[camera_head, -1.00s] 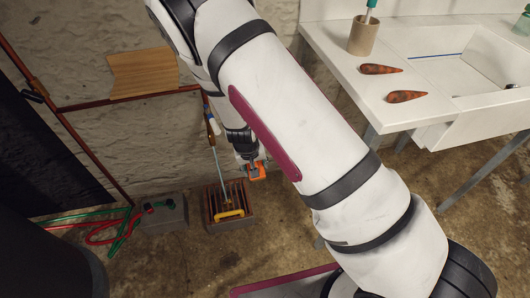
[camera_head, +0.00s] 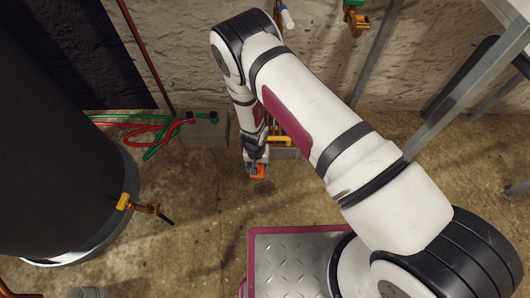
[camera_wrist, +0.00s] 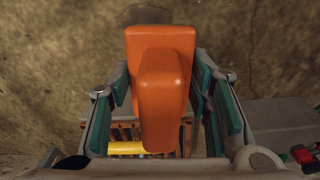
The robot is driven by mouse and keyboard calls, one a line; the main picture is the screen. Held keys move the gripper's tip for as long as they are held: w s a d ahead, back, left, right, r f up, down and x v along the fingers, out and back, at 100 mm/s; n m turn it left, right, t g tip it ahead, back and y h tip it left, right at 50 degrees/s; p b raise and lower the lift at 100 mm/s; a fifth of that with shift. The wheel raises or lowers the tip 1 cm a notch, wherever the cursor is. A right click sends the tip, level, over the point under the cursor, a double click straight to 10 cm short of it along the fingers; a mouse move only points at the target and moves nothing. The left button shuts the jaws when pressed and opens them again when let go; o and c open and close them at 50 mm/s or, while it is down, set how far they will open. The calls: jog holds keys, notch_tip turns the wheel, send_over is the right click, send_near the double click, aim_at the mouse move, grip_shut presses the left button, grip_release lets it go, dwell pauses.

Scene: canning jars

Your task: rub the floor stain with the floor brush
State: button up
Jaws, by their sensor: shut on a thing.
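The floor brush, an orange block with a raised orange grip (camera_wrist: 160,90), fills the middle of the wrist view. My gripper (camera_head: 257,163) is shut on it, with a finger on each side of the grip in the wrist view. In the head view the orange brush (camera_head: 257,173) hangs low, close over the concrete floor; I cannot tell whether it touches. A darker floor stain (camera_wrist: 145,14) shows just beyond the brush's far edge in the wrist view. In the head view a dark patch (camera_head: 264,187) lies just below the brush. The brush's underside is hidden.
A slatted crate (camera_head: 285,153) with a yellow item (camera_head: 279,140) stands behind my gripper, partly hidden by my arm. A grey block (camera_head: 205,130) with red and green hoses is to its left. A large dark tank (camera_head: 60,150) with a brass tap stands left. Floor between is clear.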

jog(key=f, duration=0.1)
jog(key=s+a+f+b, duration=0.1)
jog(key=f, duration=0.1)
jog(key=s+a+f, duration=0.1)
jog(key=shift+a+f, duration=0.15)
notch_tip(320, 180, down, 5)
jog(key=b, duration=0.3)
